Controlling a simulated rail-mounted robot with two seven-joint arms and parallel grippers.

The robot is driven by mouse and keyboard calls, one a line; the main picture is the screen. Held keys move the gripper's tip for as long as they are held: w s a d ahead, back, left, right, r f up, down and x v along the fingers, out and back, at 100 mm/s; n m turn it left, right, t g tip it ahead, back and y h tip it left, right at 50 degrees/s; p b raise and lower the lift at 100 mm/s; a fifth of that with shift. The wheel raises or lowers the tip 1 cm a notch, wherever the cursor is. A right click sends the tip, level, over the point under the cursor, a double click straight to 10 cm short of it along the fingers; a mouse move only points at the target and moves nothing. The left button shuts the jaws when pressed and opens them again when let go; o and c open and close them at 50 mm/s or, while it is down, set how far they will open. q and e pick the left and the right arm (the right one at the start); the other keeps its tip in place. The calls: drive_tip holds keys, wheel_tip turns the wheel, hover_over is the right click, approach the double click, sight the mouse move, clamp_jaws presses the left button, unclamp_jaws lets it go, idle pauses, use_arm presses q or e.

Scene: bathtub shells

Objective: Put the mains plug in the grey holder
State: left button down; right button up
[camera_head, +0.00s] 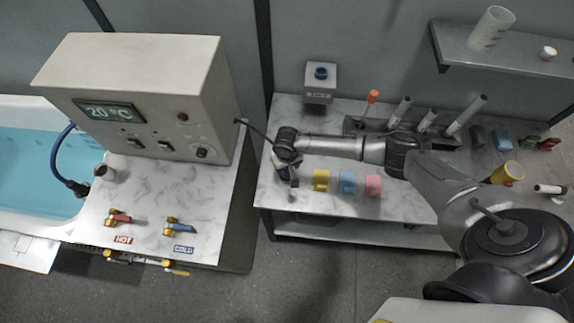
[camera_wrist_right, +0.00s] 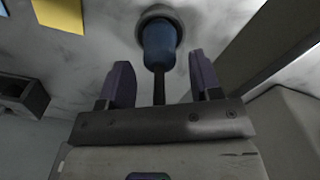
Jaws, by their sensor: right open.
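The blue mains plug (camera_wrist_right: 159,44) shows in the right wrist view, with its end inside a round grey holder (camera_wrist_right: 173,16) on the marble bench. Its black cable (camera_wrist_right: 159,90) runs back from it between my fingers. My right gripper (camera_wrist_right: 160,66) is open, one finger on each side of the plug's rear and cable, with gaps visible. In the head view the right gripper (camera_head: 284,172) points down at the bench's left end and largely hides plug and holder. How deep the plug sits cannot be told. My left gripper is not in view.
A grey box with a blue top (camera_head: 320,82) stands behind. The control cabinet (camera_head: 140,95) and bathtub (camera_head: 30,165) are left, across a floor gap.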

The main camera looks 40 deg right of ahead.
wheel_tip(320, 180, up, 12)
drive_tip(key=shift+r, duration=0.1)
drive_tip(key=s+a+f+n+t+y, duration=0.25)
drive_tip(key=s+a+n, duration=0.35)
drive_tip(key=s+a, duration=0.8)
drive_tip(key=s+d+r+t+h, duration=0.1)
drive_tip(key=s+d, duration=0.5)
drive_tip(key=s, duration=0.6)
drive_tip(key=shift+s+r+h, duration=0.15)
drive_tip(key=shift+r+h, duration=0.45)
drive_tip(key=shift+h, duration=0.05)
drive_tip(key=shift+a, duration=0.1)
drive_tip(key=shift+f, duration=0.1)
